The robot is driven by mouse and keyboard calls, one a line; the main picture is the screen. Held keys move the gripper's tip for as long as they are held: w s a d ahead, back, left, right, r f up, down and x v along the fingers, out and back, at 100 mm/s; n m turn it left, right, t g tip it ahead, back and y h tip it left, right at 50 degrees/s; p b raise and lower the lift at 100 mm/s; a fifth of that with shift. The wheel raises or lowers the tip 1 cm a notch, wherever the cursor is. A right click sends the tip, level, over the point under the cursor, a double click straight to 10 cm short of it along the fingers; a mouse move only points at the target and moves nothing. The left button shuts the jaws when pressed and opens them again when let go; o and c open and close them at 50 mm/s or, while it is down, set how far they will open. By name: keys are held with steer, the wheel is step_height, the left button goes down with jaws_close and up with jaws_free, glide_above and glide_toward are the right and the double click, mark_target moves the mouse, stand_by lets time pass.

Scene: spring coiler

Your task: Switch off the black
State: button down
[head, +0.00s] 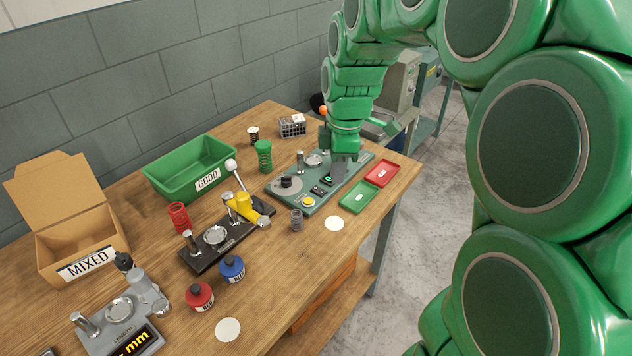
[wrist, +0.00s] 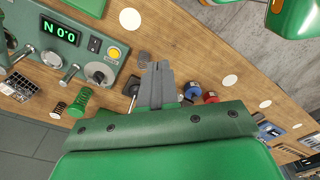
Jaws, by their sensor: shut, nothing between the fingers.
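A device on a black base (head: 230,236) stands mid-table, with a silver post, a round metal dish, a yellow part and a lever with a white ball. I cannot make out a switch on it. My gripper (head: 339,174) is shut and empty, pointing down over the green tester (head: 309,201), to the right of the black device. In the wrist view my gripper's grey fingers (wrist: 158,67) are together. The tester there (wrist: 76,48) shows a lit display, a small black switch (wrist: 94,45) and a yellow button. My gripper's body hides part of the table in the wrist view.
A green GOOD bin (head: 170,178) and MIXED box (head: 108,261) stand at the back and left. Green (head: 358,197) and red (head: 382,173) trays lie at right.

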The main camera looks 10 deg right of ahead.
mark_target(316, 190)
steer(key=w+f+n, duration=0.2)
steer(key=w+n, duration=0.2)
steer(key=w, duration=0.4)
steer(key=w+a+f+n+t, duration=0.1)
steer(key=w+f+n, duration=0.2)
steer(key=w+n, duration=0.2)
steer(key=w, duration=0.3)
steer(key=shift+w+a+f+n, duration=0.2)
steer(key=shift+w+n, duration=0.1)
steer(key=shift+w, duration=0.1)
steer(key=f, duration=0.9)
steer(key=w+a+f, duration=0.1)
steer(key=f, duration=0.3)
steer(key=shift+w+f, duration=0.1)
steer(key=shift+f, duration=0.15)
steer(key=shift+a+f, duration=0.1)
steer(key=shift+f, duration=0.05)
steer(key=shift+f, duration=0.1)
steer(key=shift+w+f, duration=0.1)
steer(key=shift+f, duration=0.05)
steer(key=shift+f+g, duration=0.15)
steer(key=shift+g, duration=0.15)
steer(key=shift+f, duration=0.1)
